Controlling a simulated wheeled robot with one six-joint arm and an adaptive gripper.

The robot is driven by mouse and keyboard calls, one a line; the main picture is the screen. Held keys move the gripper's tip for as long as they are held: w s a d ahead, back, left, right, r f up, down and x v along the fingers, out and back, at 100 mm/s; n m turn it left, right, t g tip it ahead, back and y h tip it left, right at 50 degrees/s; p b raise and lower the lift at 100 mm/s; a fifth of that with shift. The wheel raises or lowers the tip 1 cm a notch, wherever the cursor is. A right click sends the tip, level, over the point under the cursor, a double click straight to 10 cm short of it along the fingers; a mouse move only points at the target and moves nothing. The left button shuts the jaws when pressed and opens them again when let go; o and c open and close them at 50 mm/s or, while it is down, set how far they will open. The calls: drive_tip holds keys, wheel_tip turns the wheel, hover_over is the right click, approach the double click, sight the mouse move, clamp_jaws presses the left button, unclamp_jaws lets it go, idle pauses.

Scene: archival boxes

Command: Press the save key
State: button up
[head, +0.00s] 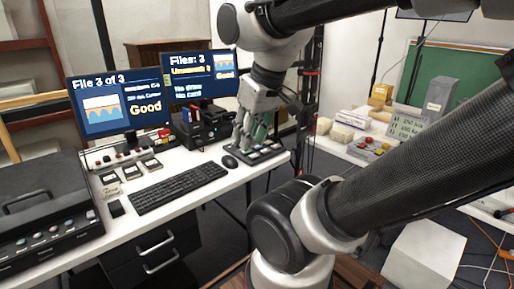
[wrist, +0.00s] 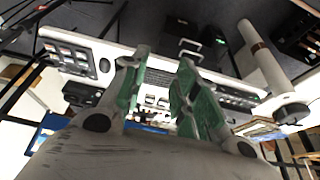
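A dark key panel (head: 266,153) with several keys lies at the right end of the white desk (head: 213,193). I cannot read which key is save. My gripper (head: 252,138) points down just above the panel's back left part and hides some of its keys. I cannot tell whether it touches a key. In the wrist view my gripper's green-padded fingers (wrist: 162,62) stand apart with nothing between them. The key panel (wrist: 70,56) also shows there, at the left. The left screen (head: 113,101) reads "File 3 of 3" and "Good"; the right screen (head: 200,75) reads "Files: 3".
A black mouse (head: 230,162) and keyboard (head: 179,188) lie left of the panel. A dark device (head: 201,126) stands behind. A large black scanner-like unit (head: 40,215) is at the left.

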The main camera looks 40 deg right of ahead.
clamp_jaws()
idle(1.0)
